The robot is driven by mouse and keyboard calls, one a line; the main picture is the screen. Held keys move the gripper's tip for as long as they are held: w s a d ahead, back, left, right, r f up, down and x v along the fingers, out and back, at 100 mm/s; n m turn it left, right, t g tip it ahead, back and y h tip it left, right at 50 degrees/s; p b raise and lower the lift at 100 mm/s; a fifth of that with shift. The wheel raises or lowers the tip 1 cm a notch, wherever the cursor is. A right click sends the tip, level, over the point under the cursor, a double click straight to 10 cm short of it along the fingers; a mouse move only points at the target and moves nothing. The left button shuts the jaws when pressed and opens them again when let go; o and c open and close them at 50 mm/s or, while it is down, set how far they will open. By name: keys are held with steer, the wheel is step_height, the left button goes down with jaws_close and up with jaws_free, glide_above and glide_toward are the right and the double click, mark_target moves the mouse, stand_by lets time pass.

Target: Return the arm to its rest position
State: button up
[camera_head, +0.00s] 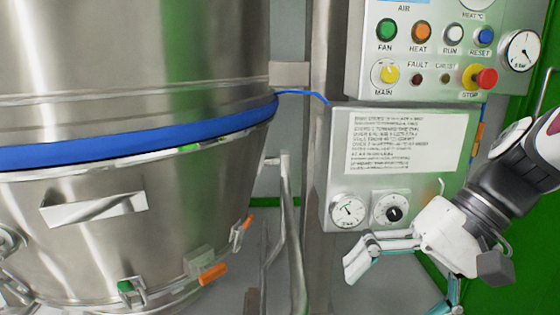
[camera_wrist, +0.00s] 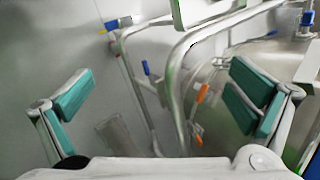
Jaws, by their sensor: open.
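My gripper (camera_head: 402,285) is at the lower right of the head view, at the end of my white and dark arm. Its fingers are spread apart with nothing between them. In the wrist view the two teal-padded fingers of my gripper (camera_wrist: 160,105) stand wide apart at the left and right edges. In the head view it is in front of and below the lower panel (camera_head: 395,118), which bears a text sheet, a gauge (camera_head: 348,210) and a black knob (camera_head: 393,209). I cannot tell how far it is from the panel.
A large steel vessel (camera_head: 130,225) with a blue band (camera_head: 140,137) and orange-handled clamps (camera_head: 212,274) fills the left. A button panel (camera_head: 440,15) with a red stop button (camera_head: 486,77) is above right. Bent metal pipes (camera_wrist: 180,75) stand ahead in the wrist view.

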steer(key=s+d+f+n+h, duration=0.15)
steer(key=s+h, duration=0.25)
steer(key=s, duration=0.4)
steer(key=s+d+f+h, duration=0.1)
steer(key=s+d+h, duration=0.2)
steer(key=s, duration=0.5)
step_height(320, 180, up, 34)
steer(key=t+p, duration=0.4)
steer(key=p, duration=2.8)
steer(key=shift+w+d+r+n+t, duration=0.15)
steer(key=shift+w+d+n+t, duration=0.1)
steer(key=shift+n+t, duration=0.15)
steer(key=shift+c, duration=0.6)
